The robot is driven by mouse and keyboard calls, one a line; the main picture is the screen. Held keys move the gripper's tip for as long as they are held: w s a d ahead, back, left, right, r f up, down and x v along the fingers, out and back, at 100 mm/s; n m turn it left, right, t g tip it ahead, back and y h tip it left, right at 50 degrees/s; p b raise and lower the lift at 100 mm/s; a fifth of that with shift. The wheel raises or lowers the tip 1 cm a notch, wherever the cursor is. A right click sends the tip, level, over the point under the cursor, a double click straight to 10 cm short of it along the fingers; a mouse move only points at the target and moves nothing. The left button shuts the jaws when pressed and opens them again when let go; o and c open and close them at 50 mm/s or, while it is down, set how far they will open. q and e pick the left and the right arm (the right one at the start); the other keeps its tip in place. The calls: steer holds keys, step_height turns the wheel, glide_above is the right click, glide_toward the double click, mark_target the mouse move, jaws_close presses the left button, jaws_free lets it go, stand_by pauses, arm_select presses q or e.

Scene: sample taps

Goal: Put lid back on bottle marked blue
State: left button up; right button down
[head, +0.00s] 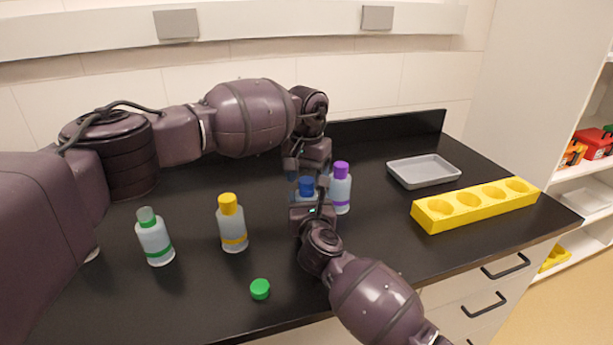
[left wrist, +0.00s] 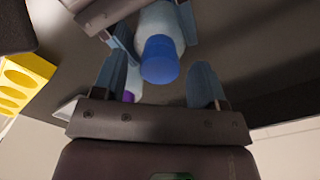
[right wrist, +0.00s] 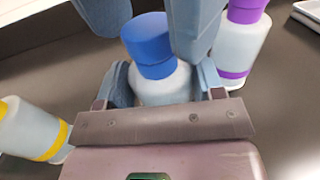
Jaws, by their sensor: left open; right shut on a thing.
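The bottle marked blue (right wrist: 160,90) stands upright on the black counter, partly hidden by both grippers in the head view. Its blue lid (right wrist: 147,38) is at the bottle's mouth; I cannot tell whether it is fully seated. The lid also shows in the head view (head: 306,186) and the left wrist view (left wrist: 160,60). My right gripper (right wrist: 163,82) is shut on the bottle's body below the lid. My left gripper (left wrist: 160,78) is open, its fingers on either side of the lid and apart from it.
A purple-capped bottle (head: 340,188) stands close to the right. A loose green lid (head: 260,289) lies near the front edge. A grey tray (head: 424,172) and yellow rack (head: 475,207) are right.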

arm_select(q)
steer(key=shift+r, duration=2.25)
steer(key=shift+c, duration=0.4)
